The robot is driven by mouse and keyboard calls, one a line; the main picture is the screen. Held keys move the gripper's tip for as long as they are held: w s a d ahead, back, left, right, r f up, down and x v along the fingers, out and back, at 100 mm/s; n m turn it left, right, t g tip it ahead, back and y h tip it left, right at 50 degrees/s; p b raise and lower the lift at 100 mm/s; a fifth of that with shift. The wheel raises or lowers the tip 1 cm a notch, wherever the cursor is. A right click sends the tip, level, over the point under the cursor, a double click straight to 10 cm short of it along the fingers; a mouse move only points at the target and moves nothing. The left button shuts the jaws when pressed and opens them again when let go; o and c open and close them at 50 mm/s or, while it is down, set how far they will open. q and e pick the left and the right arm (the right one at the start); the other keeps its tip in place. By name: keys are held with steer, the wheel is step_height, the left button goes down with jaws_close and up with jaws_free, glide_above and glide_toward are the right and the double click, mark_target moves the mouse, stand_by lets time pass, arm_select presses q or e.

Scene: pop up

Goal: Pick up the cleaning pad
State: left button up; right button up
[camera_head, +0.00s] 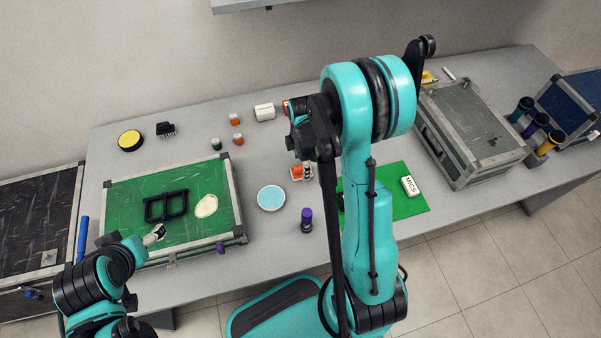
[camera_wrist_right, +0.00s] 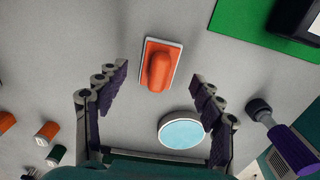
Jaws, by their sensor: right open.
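The orange cleaning pad (camera_wrist_right: 158,65), with a raised grip and a white base, lies flat on the grey table in the right wrist view. It shows small and partly hidden beside my right arm in the head view (camera_head: 296,172). My right gripper (camera_wrist_right: 158,77) is open and empty, its fingers spread to either side below the pad in the picture. I see no contact with the pad. My left gripper (camera_head: 155,235) is over the front edge of the green-topped case. Its fingers are too small to read.
A pale blue round dish (camera_head: 271,198) lies just in front of the pad. A purple-capped bottle (camera_head: 306,221) stands nearby. The green-topped case (camera_head: 122,198) is to the left and a green mat (camera_head: 407,207) to the right. A grey case (camera_head: 466,120) stands farther right.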

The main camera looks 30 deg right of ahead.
mark_target(301, 166)
step_height(301, 166, down, 3)
steer(key=shift+w+f+b, duration=0.1)
steer(key=shift+b, duration=0.35)
steer(key=shift+c, duration=0.6)
steer(key=c, duration=1.1)
steer(key=shift+r, duration=0.2)
